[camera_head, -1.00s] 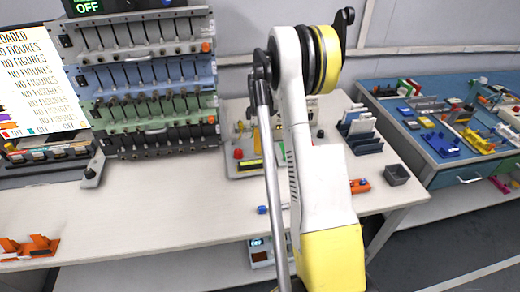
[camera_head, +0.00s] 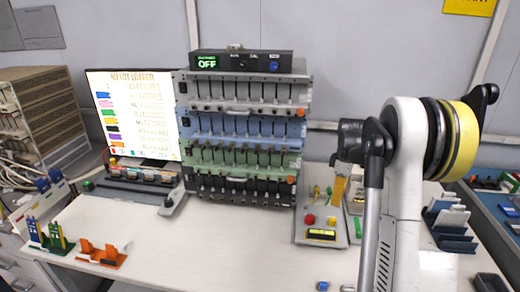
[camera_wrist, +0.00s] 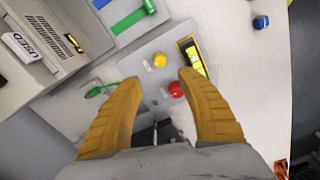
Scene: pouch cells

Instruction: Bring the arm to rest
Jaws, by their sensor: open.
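My gripper (camera_wrist: 159,84) shows in the wrist view with its two ribbed ochre fingers spread apart and nothing between them. It points at a grey panel (camera_wrist: 142,68) with a yellow knob (camera_wrist: 160,60), a red knob (camera_wrist: 176,89) and a yellow-framed display; I cannot tell how far off the panel is. In the head view my white and yellow arm stands at the right, over the bench.
The white bench (camera_head: 180,235) carries a rack of cell channels (camera_head: 245,135), a screen (camera_head: 130,115), orange holders (camera_head: 102,253) and a panel with red and yellow knobs (camera_head: 320,226). A dark slotted stand (camera_head: 450,232) is right of the arm. The bench's front middle is mostly clear.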

